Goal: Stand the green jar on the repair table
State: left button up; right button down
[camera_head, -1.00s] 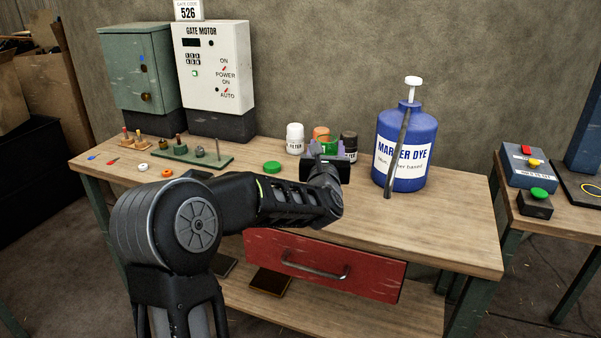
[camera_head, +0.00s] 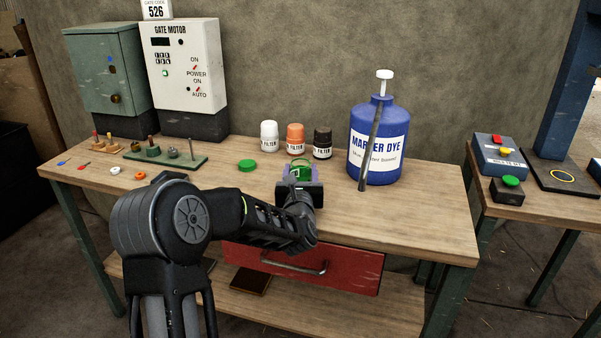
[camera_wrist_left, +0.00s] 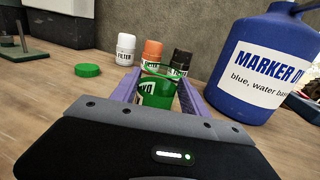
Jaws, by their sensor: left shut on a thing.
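The green jar (camera_head: 300,171) is between the fingers of my left gripper (camera_head: 302,180), over the wooden bench (camera_head: 400,225). In the left wrist view the jar (camera_wrist_left: 155,93) stands roughly upright, with white lettering and a clear upper rim. The purple fingers (camera_wrist_left: 157,98) are shut on its sides. I cannot tell whether its base touches the bench. A loose green lid (camera_head: 247,166) lies to its left. My right gripper is not in view. No label shows which table is the repair table; a second table (camera_head: 496,212) stands at the right.
White (camera_head: 269,137), orange (camera_head: 295,138) and dark (camera_head: 322,143) filter jars stand behind the gripper. A big blue marker dye bottle (camera_head: 378,150) stands to the right, a dark rod leaning on it. The bench's front right is clear. The right table holds a button box (camera_head: 500,157).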

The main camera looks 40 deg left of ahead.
pick_arm(q)
jog(key=o, duration=1.4)
jog(key=shift+c, duration=0.2)
jog(key=shift+r, duration=0.1)
jog(key=b+v, duration=0.1)
jog(key=v, duration=1.1)
